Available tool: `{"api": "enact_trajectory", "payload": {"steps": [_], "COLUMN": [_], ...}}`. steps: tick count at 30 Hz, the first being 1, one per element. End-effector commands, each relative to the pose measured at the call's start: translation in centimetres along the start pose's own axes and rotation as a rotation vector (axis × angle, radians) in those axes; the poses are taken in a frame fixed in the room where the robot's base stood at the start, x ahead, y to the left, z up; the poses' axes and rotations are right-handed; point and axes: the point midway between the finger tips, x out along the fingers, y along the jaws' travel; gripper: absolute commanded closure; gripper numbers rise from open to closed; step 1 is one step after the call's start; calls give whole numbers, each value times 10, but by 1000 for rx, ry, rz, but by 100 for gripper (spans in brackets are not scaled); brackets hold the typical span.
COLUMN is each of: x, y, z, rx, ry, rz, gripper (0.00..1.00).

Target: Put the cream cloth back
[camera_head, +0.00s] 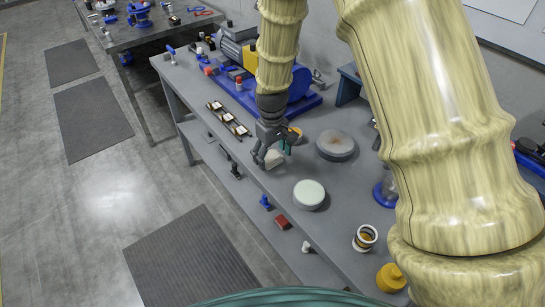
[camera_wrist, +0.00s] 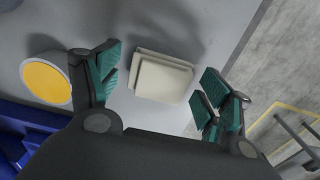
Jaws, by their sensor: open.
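The cream cloth (camera_wrist: 160,78) lies folded in a flat, layered stack on the grey bench top. In the wrist view it sits ahead of and between the two finger pads of my gripper (camera_wrist: 158,88), with gaps on both sides. My gripper has its green-padded fingers spread apart and nothing is held.
A yellow-topped round container (camera_wrist: 47,80) stands left of the fingers in the wrist view. On the bench (camera_head: 240,165), a pale round pad (camera_head: 309,194) and a grey disc (camera_head: 336,145) stand nearby. A blue-based motor assembly (camera_head: 245,70) is behind. The bench edge drops to a lower shelf.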

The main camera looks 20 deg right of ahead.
Motion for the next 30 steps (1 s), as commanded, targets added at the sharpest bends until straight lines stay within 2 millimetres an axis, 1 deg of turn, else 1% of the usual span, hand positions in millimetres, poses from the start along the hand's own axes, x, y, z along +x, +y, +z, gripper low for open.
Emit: {"api": "enact_trajectory", "payload": {"steps": [21, 25, 30], "x": [-93, -104, -110], "y": [0, 0, 0], "z": [-1, -1, 0], "rx": [-1, -1, 0], "ry": [3, 2, 0], "rz": [0, 0, 0], "gripper": [21, 21, 21]}}
